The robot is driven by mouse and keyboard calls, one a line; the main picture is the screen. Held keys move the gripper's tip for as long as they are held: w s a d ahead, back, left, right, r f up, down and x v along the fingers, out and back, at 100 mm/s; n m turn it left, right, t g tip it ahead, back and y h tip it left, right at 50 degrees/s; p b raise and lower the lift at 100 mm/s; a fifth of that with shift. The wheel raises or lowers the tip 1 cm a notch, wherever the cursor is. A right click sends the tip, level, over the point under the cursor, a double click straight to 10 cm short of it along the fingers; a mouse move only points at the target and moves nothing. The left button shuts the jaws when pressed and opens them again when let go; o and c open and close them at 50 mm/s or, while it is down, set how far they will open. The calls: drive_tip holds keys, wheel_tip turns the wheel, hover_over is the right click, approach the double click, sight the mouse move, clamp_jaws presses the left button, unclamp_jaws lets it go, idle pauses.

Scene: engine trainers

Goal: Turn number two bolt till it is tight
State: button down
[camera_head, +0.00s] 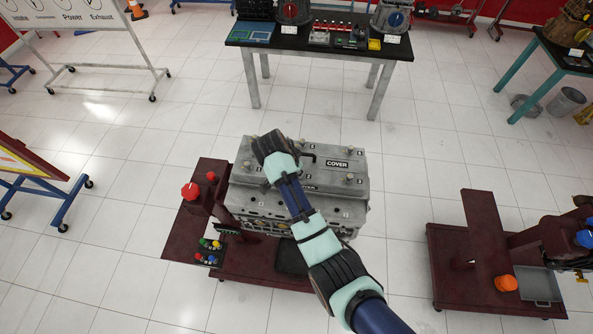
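A grey engine block (345,215) with a grey cover (325,178) labelled "COVER" stands in the middle on a dark red stand. Bolt heads stand up from the cover, among them one at its right rear (352,150) and one at its right front (349,178). The number marks beside them are too small to read, so I cannot tell which is number two. My arm reaches in from the lower right. My gripper (268,145) is over the left rear part of the cover. My own wrist hides its fingertips and any bolt beneath, so contact cannot be seen.
The stand (215,272) has a red knob (190,191) and coloured buttons at its left. A black-topped table (280,42) with engine parts stands behind. Another dark red stand (450,275) is at the right. Open tiled floor lies between them.

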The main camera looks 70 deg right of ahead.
drive_tip(key=m+b, duration=0.1)
drive_tip(key=m, duration=0.1)
drive_tip(key=m+g+y+b, duration=0.1)
drive_tip(key=m+b, duration=0.1)
drive_tip(key=m+g+b, duration=0.1)
drive_tip(key=m, duration=0.1)
drive_tip(key=shift+w+d+f, duration=0.15)
drive_tip(key=shift+w+f, duration=0.1)
drive_tip(key=m+y+b, duration=0.1)
drive_tip(key=m, duration=0.1)
drive_tip(key=m+y+b, duration=0.1)
drive_tip(key=m+b, duration=0.1)
drive_tip(key=m, duration=0.1)
drive_tip(key=shift+w+d+r+g, duration=0.1)
drive_tip(key=shift+d+r+g, duration=0.1)
drive_tip(key=shift+g, duration=0.2)
drive_tip(key=shift+m, duration=0.4)
drive_tip(key=c, duration=1.1)
unclamp_jaws()
drive_tip(key=shift+o, duration=0.2)
